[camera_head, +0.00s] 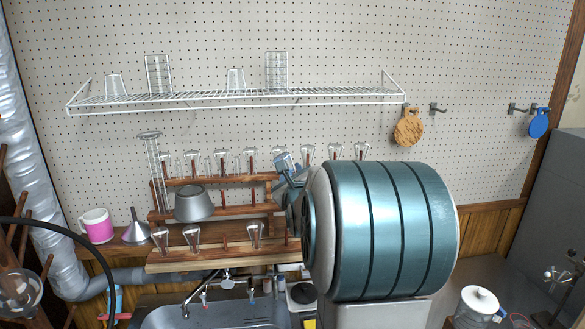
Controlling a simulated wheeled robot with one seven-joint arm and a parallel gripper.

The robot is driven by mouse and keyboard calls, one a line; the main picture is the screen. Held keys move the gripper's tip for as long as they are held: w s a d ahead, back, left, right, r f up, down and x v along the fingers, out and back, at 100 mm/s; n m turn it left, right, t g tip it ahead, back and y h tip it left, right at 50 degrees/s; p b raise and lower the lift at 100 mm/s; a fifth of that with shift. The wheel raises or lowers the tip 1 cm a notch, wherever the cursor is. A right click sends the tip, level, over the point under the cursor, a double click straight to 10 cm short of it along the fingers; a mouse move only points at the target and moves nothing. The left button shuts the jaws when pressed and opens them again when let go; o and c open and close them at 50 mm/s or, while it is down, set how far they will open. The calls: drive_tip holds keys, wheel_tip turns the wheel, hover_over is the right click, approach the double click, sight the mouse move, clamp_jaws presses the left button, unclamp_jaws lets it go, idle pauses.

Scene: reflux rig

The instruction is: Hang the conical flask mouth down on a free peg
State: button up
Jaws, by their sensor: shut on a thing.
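A wooden peg rack (165,264) stands against the pegboard wall, left of centre. Several clear conical flasks hang mouth down on it, such as one in the front row (193,238) and one in the top row (222,160). A bare peg (225,241) stands in the front row between flasks. My gripper (285,163) shows only in part, blue-grey, in front of the rack's right end. My large teal arm link covers the rest. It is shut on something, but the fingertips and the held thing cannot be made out.
A grey bowl (194,203) and a tall glass cylinder (153,172) are at the rack. A wire shelf (330,98) with glassware hangs above. A sink (215,316) lies below.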

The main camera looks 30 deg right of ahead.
drive_tip(key=m+p, duration=0.1)
drive_tip(key=m, duration=0.1)
drive_tip(key=m+p, duration=0.1)
drive_tip(key=m, duration=0.1)
drive_tip(key=shift+w+a, duration=0.15)
drive_tip(key=shift+a, duration=0.15)
drive_tip(key=shift+m+p, duration=0.4)
drive_tip(key=shift+p, duration=0.1)
drive_tip(key=shift+m+p, duration=0.4)
drive_tip(key=shift+p, duration=0.35)
drive_tip(key=shift+f+b+x, duration=1.35)
drive_tip(key=shift+b+x, duration=0.9)
drive_tip(key=shift+x, duration=3.8)
wheel_tip(320, 180, down, 7)
drive_tip(key=b, duration=0.9)
drive_tip(key=shift+a+f, duration=0.15)
drive_tip(key=shift+f, duration=0.1)
drive_tip(key=shift+f+b, duration=0.95)
drive_tip(key=shift+b, duration=0.45)
